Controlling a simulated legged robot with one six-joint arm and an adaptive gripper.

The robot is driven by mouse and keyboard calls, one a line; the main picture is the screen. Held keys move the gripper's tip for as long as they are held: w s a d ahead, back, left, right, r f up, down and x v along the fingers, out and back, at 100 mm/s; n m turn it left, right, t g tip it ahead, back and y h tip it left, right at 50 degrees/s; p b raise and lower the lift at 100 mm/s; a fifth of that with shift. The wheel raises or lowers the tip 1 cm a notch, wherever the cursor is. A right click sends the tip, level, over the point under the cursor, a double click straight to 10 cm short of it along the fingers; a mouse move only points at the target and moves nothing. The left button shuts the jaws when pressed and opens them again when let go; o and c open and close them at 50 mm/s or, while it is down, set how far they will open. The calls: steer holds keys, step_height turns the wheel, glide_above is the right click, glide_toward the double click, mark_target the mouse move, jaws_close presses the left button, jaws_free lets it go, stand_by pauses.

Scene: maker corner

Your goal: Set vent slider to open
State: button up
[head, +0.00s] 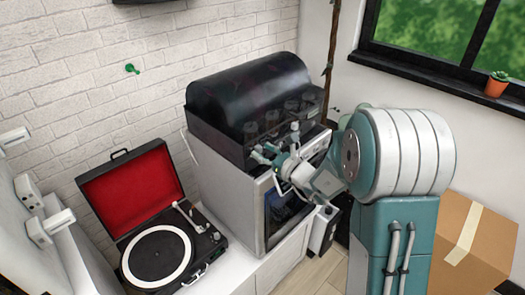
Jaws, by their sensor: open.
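A boxy machine (226,187) with a pale body and a dark, see-through curved hood (250,88) stands against the brick wall. Several dark shapes show through the lower part of the hood. I cannot make out a vent slider or its setting; it may be too small or hidden behind my arm. My gripper (266,152) is open, in front of the machine's upper front edge, just below the hood. No object shows between its fingers. I cannot tell whether it touches the machine. My arm covers part of the machine's right front.
An open record player (203,243) with a red-lined lid stands left of the machine on a white cabinet (262,272). A cardboard box (488,245) sits at the right. A small potted plant (496,86) stands on the window sill (430,72). A green item (131,68) is on the brick wall.

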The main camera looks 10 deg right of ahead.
mark_target(264, 141)
steer(key=shift+w+a, duration=0.15)
steer(key=shift+w, duration=0.1)
jaws_close()
steer(key=shift+w+d, duration=0.5)
steer(key=shift+d, duration=0.2)
steer(key=shift+w+d, duration=0.45)
steer(key=shift+d, duration=0.25)
